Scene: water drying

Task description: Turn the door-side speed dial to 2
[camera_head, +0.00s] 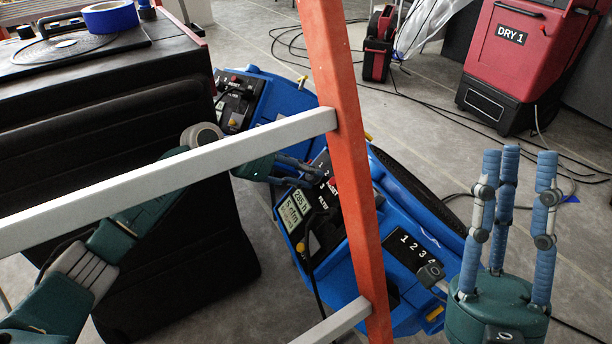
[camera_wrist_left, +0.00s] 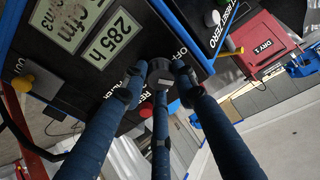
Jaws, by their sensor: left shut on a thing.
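A blue machine (camera_head: 408,190) stands on the floor with a black control panel, a display (camera_head: 295,209) reading 285 h and a yellow knob. My left gripper (camera_head: 313,172) reaches over this panel. In the left wrist view its three fingers (camera_wrist_left: 160,85) close around a dark dial (camera_wrist_left: 160,68), beside the labels OFF and RESET. The dial's pointer setting is hidden by the fingers. In the head view the ladder rail partly covers the panel. My right gripper (camera_head: 516,165) is open and empty, with its fingers upright, right of the machine.
An orange ladder rail (camera_head: 345,130) and pale rungs (camera_head: 170,180) cross in front. A black case (camera_head: 150,120) is at left. A red DRY 1 unit (camera_head: 520,60) stands at back right. Cables cross the grey floor.

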